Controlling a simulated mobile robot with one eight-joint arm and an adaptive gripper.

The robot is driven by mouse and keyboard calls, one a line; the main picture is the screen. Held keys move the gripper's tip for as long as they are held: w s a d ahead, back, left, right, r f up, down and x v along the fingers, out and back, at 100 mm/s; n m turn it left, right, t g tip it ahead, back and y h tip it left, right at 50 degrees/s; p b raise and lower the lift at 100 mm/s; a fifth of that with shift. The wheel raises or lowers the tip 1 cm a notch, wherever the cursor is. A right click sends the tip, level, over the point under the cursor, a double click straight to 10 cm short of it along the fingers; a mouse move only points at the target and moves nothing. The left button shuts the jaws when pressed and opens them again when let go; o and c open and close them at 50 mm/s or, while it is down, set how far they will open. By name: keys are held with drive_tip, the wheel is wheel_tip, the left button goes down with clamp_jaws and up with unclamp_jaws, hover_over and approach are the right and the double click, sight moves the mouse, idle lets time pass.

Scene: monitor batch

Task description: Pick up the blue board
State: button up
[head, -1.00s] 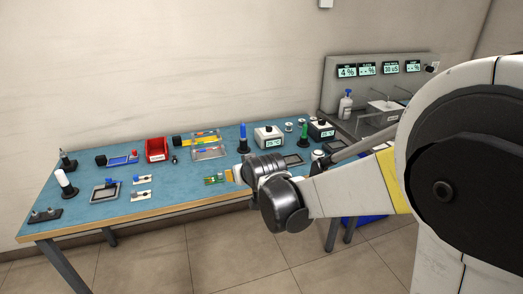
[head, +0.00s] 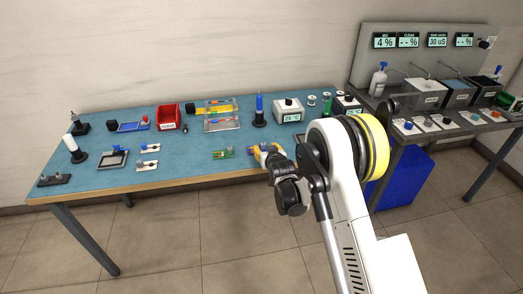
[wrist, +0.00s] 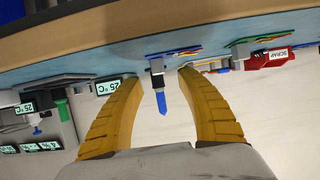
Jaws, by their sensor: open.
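A small green board (head: 222,154) lies near the front edge. My gripper (head: 262,150) is just right of the green board, over the table's front edge, with a blue patch beside its fingers that I cannot make out. In the tilted wrist view my gripper (wrist: 160,95) has its yellow fingers wide apart, with nothing held; a blue pointed tool (wrist: 159,92) shows beyond them.
The blue table (head: 205,177) carries a red bin (head: 168,117), clear trays (head: 221,124), a blue upright tool (head: 259,110) in a black stand, and a white heater box (head: 289,111). A sink bench (head: 425,122) stands at the right. Floor in front is free.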

sight(264, 146)
drive_tip(key=b+x, duration=0.1)
drive_tip(key=x, duration=0.1)
drive_tip(key=b+x, duration=0.2)
drive_tip(key=x, duration=0.1)
drive_tip(key=shift+w+d+f, duration=0.1)
drive_tip(key=shift+f, duration=0.25)
drive_tip(key=shift+w, duration=0.25)
drive_tip(key=shift+r, duration=0.15)
clamp_jaws()
